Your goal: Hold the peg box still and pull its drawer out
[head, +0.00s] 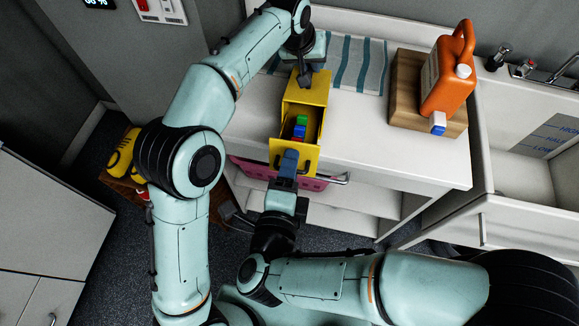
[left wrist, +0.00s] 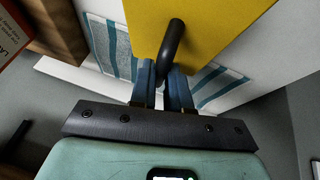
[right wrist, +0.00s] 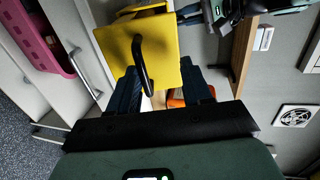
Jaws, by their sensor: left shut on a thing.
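The yellow peg box (head: 308,90) sits on the white counter. Its drawer (head: 277,153) is out toward me, with red, green and blue pieces (head: 300,127) visible inside. My left gripper (head: 304,78) is at the far end of the box. In the left wrist view, its fingers (left wrist: 161,82) are shut on a black handle (left wrist: 172,45) on a yellow face. My right gripper (head: 289,160) is at the drawer front. In the right wrist view, its fingers (right wrist: 163,88) are spread apart, with the black drawer handle (right wrist: 139,55) reaching between them, nearer the left finger.
An orange jug (head: 447,80) stands on a wooden board (head: 402,95) to the right. A striped towel (head: 358,65) lies behind the box. A pink basket (head: 248,172) sits under the counter's front edge. A sink (head: 520,150) is at far right.

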